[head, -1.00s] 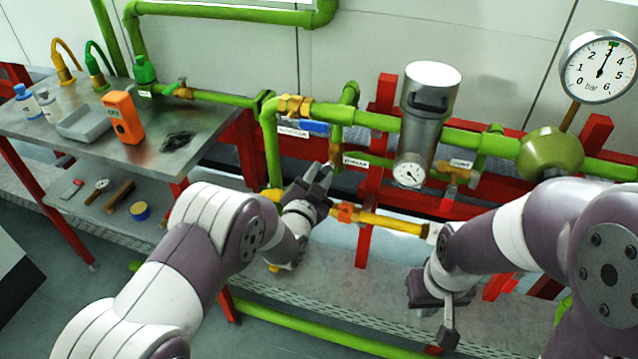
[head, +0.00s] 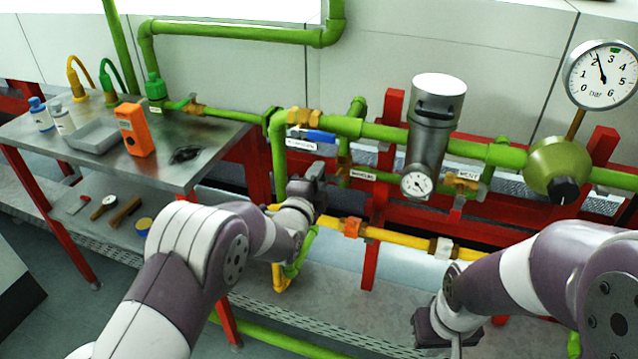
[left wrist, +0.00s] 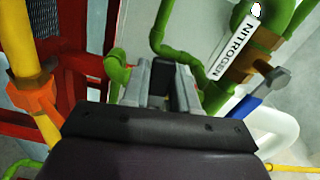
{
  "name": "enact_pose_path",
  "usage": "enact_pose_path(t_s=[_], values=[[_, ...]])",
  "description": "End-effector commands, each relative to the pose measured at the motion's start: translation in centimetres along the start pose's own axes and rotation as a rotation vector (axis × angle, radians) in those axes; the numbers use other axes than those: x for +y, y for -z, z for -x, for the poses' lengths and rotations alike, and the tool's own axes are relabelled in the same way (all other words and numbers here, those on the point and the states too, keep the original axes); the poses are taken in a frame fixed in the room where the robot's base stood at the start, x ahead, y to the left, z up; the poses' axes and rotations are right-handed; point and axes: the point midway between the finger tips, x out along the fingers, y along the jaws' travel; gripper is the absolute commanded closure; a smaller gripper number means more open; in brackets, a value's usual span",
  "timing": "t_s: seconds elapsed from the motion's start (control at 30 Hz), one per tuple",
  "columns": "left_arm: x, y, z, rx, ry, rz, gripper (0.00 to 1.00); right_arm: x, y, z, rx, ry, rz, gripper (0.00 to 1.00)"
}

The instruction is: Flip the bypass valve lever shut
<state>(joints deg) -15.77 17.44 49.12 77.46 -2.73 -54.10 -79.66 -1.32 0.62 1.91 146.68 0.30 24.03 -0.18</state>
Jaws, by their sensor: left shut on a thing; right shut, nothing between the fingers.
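The bypass valve (head: 343,173) is a small brass body on the thin green pipe under the main pipe, beside a white label too blurred to read. My left gripper (head: 318,172) is at its left side, shut on what seems to be its lever, which the fingers mostly hide. In the left wrist view, the grey fingers (left wrist: 163,85) are close together in front of green pipes, with only a dark strip between them. My right gripper (head: 450,342) is low at the bottom edge, shut and empty, away from the pipes, its tips partly cut off.
A blue-handled valve (head: 318,136) sits just above my left gripper; its label reads NITROGEN in the wrist view. A yellow pipe (head: 390,236) runs below. The vent valve (head: 462,182) and a pressure gauge (head: 601,75) are to the right. A metal bench (head: 205,160) stands left.

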Motion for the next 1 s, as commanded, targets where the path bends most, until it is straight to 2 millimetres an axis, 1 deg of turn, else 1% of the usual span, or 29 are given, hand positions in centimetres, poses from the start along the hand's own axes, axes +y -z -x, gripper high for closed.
enact_pose_path(t_s=[0.3, 0.5, 0.9, 0.93, 0.97, 1.0], values=[[-0.42, 0.05, 0.03, 0.001, -0.003, -0.134, 1.0, 0.0, -0.07, -0.53, 0.0, 0.0, 0.0, 1.0], [-0.58, 0.08, 0.03, 0.001, -0.003, -0.165, 1.0, 0.0, -0.07, -0.6, 0.0, 0.0, 0.0, 1.0], [-0.64, 0.1, 0.02, 0.001, -0.002, -0.171, 1.0, 0.0, -0.07, -0.6, 0.0, 0.0, 0.0, 1.0], [-0.64, 0.1, 0.02, 0.001, -0.002, -0.171, 0.65, 0.0, -0.07, -0.6, 0.0, 0.0, 0.0, 1.0], [-0.64, 0.1, 0.02, 0.001, -0.002, -0.171, 0.55, 0.0, -0.07, -0.6, 0.0, 0.0, 0.0, 1.0], [-0.64, 0.1, 0.02, 0.001, -0.002, -0.17, 0.51, 0.0, -0.07, -0.6, 0.0, 0.0, 0.0, 1.0]])
